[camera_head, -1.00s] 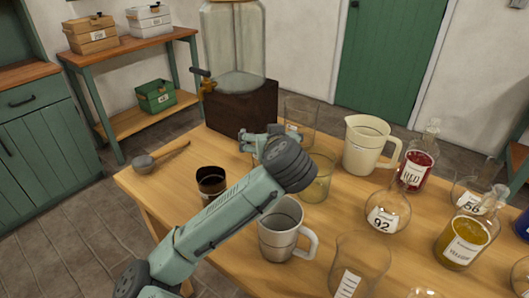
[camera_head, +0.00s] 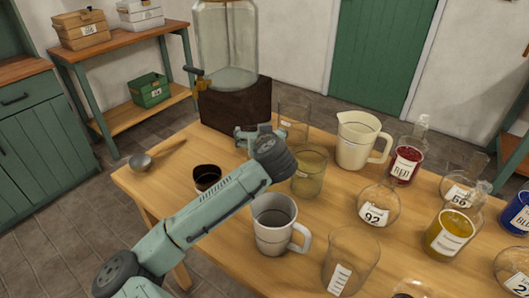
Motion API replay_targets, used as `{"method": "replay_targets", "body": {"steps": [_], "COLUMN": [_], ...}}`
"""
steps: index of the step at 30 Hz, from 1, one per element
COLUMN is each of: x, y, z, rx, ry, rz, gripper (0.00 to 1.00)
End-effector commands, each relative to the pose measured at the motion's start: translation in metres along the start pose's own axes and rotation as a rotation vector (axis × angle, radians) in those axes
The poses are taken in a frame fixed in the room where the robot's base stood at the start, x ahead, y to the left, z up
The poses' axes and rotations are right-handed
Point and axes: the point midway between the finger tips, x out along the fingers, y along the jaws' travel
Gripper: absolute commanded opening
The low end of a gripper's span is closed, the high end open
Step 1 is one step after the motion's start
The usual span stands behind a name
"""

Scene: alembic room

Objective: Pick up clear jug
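A greyish jug (camera_head: 272,228) with a pale handle on its right stands upright on the wooden table, at the front middle. A cream jug (camera_head: 357,142) with a spout and handle stands farther back. I cannot tell for sure which one is the clear jug; the grey one looks somewhat see-through. My gripper (camera_head: 254,133) is above the table, behind my wrist, close to a tall clear beaker (camera_head: 292,122). It is apart from both jugs. My wrist hides part of it, so whether its fingers are open or shut does not show.
A greenish glass beaker (camera_head: 309,178), a dark cup (camera_head: 206,178) and a clear beaker (camera_head: 350,258) stand near the grey jug. Several labelled flasks crowd the right side. A large glass dispenser (camera_head: 228,40) sits on a dark block behind. The table's left front is fairly clear.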

Motion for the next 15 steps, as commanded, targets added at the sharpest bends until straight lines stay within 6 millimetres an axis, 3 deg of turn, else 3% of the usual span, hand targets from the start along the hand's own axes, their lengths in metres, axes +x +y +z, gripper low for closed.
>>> {"method": "replay_targets", "body": {"steps": [15], "x": [-0.0003], "y": [0.0001], "z": [-0.0001], "rx": [0.000], "ry": [0.000], "rz": [0.000], "gripper": [0.51]}}
